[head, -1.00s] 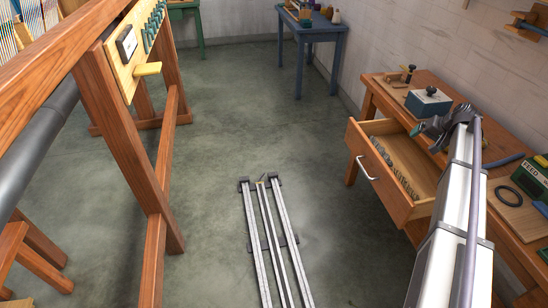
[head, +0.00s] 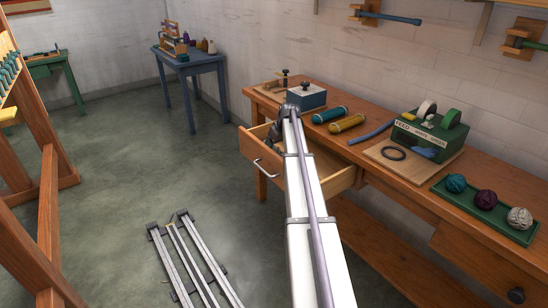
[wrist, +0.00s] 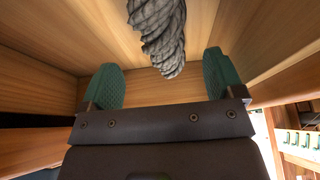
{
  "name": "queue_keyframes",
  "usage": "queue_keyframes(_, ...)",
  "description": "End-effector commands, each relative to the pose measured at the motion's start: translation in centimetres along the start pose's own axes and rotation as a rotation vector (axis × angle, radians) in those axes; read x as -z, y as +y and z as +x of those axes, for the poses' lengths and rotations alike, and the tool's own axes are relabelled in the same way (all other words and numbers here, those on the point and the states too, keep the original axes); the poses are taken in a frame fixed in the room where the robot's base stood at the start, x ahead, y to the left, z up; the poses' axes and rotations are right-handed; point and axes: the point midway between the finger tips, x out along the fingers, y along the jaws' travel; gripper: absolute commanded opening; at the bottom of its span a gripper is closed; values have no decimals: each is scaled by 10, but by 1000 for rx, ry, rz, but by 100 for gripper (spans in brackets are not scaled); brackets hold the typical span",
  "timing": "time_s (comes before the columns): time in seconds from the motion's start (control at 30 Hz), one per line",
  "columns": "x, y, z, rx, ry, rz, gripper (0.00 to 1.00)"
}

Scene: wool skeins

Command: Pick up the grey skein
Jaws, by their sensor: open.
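The grey skein (wrist: 158,25) shows at the top of the wrist view, twisted and tapering to an end between the fingertips' directions. Bare wood panels surround it, as of the drawer inside. My gripper (wrist: 160,64) is open, with one green-padded finger on each side of the skein's lower end and a gap on both sides. Neither finger visibly touches it. In the head view my arm covers most of the open drawer (head: 263,167); the gripper is mostly hidden and the skein is not visible there.
The bench holds a teal skein (head: 330,114), a yellow skein (head: 346,123), a blue box (head: 306,97), a green device (head: 430,135) and a green tray (head: 466,207) with three yarn balls. Drawer walls stand close around my gripper.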

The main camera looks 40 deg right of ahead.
Motion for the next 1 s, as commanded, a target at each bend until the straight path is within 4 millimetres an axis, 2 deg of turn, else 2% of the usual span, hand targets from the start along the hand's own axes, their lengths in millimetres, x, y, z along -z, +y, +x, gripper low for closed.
queue_keyframes(0.23,-2,-1,50,0,0,0,87)
queue_keyframes(0.5,1,-2,49,1,0,0,86)
queue_keyframes(1.0,1,-2,49,1,0,0,38)
